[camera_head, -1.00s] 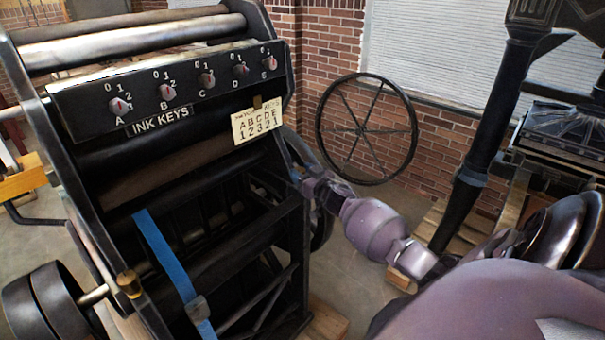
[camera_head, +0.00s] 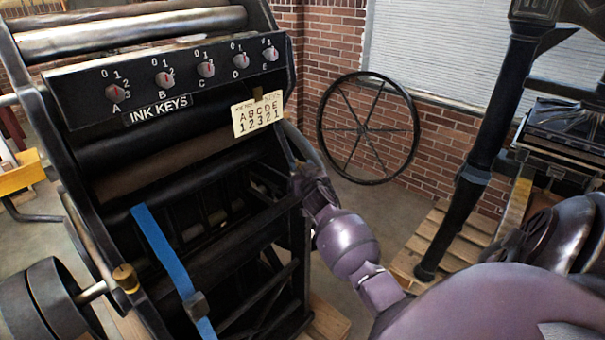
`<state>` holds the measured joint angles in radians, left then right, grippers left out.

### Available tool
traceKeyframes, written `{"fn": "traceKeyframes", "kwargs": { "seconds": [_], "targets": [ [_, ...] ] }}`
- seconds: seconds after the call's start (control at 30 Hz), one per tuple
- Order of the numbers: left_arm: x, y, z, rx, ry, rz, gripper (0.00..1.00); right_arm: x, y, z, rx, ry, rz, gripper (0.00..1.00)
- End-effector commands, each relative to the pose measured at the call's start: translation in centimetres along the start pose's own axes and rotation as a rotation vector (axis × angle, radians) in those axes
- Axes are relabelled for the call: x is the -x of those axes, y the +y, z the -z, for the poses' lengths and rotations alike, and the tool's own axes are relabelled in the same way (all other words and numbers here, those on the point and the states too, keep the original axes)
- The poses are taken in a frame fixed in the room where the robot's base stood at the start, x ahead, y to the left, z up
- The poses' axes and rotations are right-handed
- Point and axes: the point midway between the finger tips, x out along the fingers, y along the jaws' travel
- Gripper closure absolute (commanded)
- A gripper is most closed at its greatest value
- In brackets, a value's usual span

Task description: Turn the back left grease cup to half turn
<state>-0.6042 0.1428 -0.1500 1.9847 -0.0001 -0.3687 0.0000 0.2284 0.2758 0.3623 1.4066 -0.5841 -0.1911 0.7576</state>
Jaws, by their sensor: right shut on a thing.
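A brass grease cup (camera_head: 125,278) sits at the lower left of the black press (camera_head: 195,172), beside a dark roller end. No other grease cup can be made out. My right gripper (camera_head: 306,187) is at the press's right side frame, at the end of my purple arm. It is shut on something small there. Its fingers and the dark frame hide the held part, so I cannot tell which cup it is. My left gripper is not in view.
The ink key panel (camera_head: 170,80) and a number card (camera_head: 257,114) are on the press front. A blue strap (camera_head: 172,262) hangs below. A spoked wheel (camera_head: 367,128) stands by the brick wall. Another press (camera_head: 560,135) stands on a pallet at the right.

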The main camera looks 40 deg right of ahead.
Motion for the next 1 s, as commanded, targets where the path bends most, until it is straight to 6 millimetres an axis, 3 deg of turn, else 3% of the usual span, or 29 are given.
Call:
{"fn": "traceKeyframes", "kwargs": {
  "seconds": [0.47, 0.5, 0.63, 1.0],
  "targets": [
    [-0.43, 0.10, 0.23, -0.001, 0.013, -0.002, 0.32, -0.01, -0.04, 0.25, 0.002, 0.001, -0.040, 0.81],
    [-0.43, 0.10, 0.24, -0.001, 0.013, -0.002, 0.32, -0.01, -0.04, 0.25, 0.002, 0.001, -0.040, 0.54],
    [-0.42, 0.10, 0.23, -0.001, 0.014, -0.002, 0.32, 0.00, -0.04, 0.20, 0.001, 0.001, -0.040, 0.34],
    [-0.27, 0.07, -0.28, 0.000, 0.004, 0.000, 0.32, 0.37, -0.05, 0.01, 0.001, -0.002, -0.039, 0.32]
  ]
}}
